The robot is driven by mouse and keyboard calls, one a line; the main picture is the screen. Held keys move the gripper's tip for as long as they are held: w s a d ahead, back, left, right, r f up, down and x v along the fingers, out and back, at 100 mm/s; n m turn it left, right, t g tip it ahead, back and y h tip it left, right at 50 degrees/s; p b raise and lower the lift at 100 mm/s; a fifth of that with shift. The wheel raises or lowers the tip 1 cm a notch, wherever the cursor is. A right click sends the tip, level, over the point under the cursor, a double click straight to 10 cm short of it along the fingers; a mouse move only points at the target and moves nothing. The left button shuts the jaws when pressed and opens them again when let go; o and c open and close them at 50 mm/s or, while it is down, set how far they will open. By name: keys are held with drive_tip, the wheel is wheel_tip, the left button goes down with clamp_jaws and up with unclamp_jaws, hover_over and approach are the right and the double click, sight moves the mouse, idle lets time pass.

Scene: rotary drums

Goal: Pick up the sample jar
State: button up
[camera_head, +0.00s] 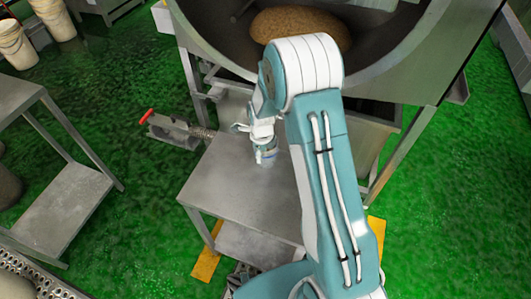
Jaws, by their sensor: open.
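A small, pale, partly see-through object that looks like the sample jar (268,160) stands on the metal table (225,185), close to its right side in the picture. My gripper (265,150) is right above or around the top of the jar and is open. The fingers and the jar overlap in this view, so I cannot tell whether they touch. My teal and white arm comes up from the bottom right and hides the right part of the table.
A large metal drum (385,50) holding a brown heap (300,22) stands behind the table. A red-handled pipe (147,117) sticks out left of the table. A lower metal bench (70,205) is at the left, and white buckets (15,45) stand at the far left. Green floor lies between.

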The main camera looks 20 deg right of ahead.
drive_tip(key=shift+f, duration=0.35)
clamp_jaws()
